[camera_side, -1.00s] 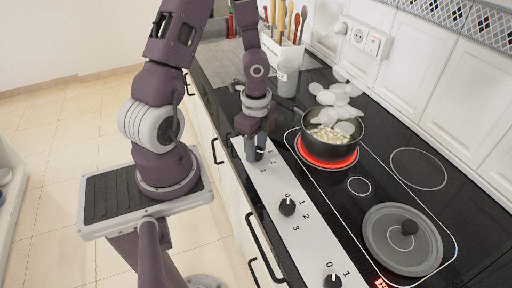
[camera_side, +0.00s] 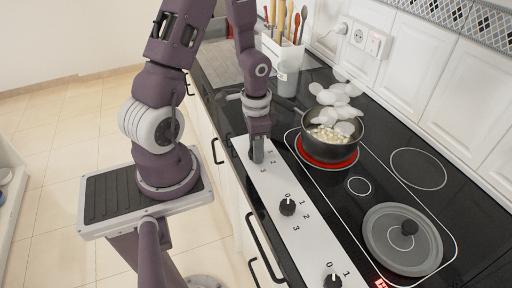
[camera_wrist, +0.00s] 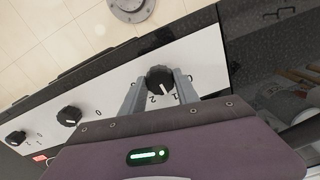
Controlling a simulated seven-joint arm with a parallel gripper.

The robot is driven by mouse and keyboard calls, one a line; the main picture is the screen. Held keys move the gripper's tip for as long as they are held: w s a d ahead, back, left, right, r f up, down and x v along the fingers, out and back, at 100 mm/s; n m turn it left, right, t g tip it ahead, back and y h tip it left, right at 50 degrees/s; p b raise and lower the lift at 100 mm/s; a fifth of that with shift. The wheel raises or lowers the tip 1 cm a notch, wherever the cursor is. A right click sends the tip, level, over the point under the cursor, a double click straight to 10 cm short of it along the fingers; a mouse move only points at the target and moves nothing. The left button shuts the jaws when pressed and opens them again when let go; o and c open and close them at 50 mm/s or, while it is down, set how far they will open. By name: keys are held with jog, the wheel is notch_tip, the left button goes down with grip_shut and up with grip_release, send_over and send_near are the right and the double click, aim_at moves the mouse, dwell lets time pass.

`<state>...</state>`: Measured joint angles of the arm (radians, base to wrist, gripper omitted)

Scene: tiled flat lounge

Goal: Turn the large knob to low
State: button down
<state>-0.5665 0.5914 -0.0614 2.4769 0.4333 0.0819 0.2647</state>
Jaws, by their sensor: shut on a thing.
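My gripper (camera_side: 257,152) is at the far end of the pale control strip (camera_side: 274,190). In the wrist view my gripper (camera_wrist: 158,88) has one finger on each side of a black knob (camera_wrist: 158,77) and is shut on it. The knob's white pointer line faces the printed 1 and 2, roughly between them. In the side view the fingers hide most of this knob, and printed numbers show beside it. A dark pot (camera_side: 333,143) with pale contents steams on a red-glowing burner (camera_side: 327,160).
Two more black knobs, a middle one (camera_side: 287,207) and a near one (camera_side: 332,281), sit on the strip. A grey lid (camera_side: 402,240) lies on the black cooktop. A white utensil holder (camera_side: 285,55) stands at the back. The pot handle reaches toward my gripper.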

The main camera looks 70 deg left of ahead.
jog(key=shift+n, duration=0.5)
jog(key=c, duration=0.9)
grip_release()
notch_tip(320, 180, up, 7)
jog(key=shift+f, duration=0.15)
jog(key=shift+r, duration=0.25)
